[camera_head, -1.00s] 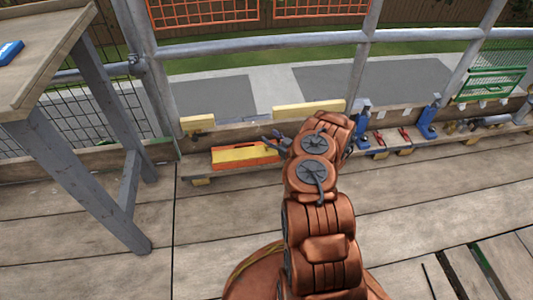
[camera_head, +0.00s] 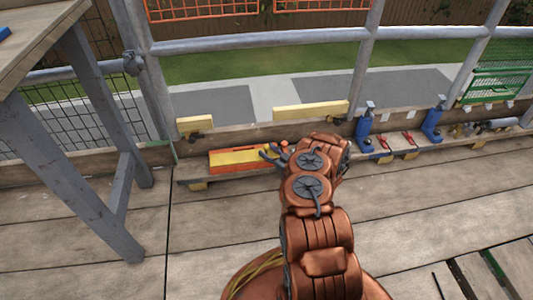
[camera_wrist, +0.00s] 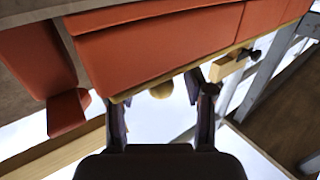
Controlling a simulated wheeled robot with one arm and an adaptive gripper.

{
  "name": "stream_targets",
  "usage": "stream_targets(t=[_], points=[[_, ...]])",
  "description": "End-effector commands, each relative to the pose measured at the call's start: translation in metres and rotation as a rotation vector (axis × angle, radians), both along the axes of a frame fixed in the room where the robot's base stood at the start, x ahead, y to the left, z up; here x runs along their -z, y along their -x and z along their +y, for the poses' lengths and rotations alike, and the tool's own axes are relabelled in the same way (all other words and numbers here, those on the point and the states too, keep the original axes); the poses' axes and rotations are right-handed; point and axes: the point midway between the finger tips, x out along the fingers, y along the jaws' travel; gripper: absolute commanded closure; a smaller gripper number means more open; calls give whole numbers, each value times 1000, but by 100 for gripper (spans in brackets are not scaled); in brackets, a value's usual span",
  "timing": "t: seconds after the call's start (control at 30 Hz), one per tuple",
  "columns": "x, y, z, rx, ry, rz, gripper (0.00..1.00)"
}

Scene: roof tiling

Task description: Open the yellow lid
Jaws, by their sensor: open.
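The yellow lid (camera_head: 235,157) lies flat and closed on a low orange box (camera_head: 213,168) by the railing. My gripper (camera_head: 271,153) is at the right end of the lid, its fingers apart. In the wrist view my gripper (camera_wrist: 160,100) is open and empty, its two dark fingertips close to the orange box wall (camera_wrist: 165,45). A thin yellow edge (camera_wrist: 188,68) of the lid runs along that wall. A small round yellowish piece (camera_wrist: 161,90) shows between the fingers. I cannot tell whether the fingers touch the lid. My arm hides the area right of the box.
A wooden table (camera_head: 40,40) with grey legs stands at the left. Blue tools (camera_head: 432,124) and red-handled tools (camera_head: 385,142) sit on the ledge to the right. A metal railing (camera_head: 250,40) runs behind. The plank floor in front of the box is mostly clear.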

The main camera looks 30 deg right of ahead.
Motion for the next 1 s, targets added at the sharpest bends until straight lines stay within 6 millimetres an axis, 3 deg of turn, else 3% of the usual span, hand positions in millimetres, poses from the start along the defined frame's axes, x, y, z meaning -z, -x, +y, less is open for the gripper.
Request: stream_targets(t=[0.13, 0.43, 0.93, 1.0], points=[[0, -10, 3, -2, 0, -1, 47], [-1, -12, 3, -1, -1, -1, 47], [-1, -12, 3, -1, -1, 0, 98], [-1, -12, 3, -1, -1, 0, 100]])
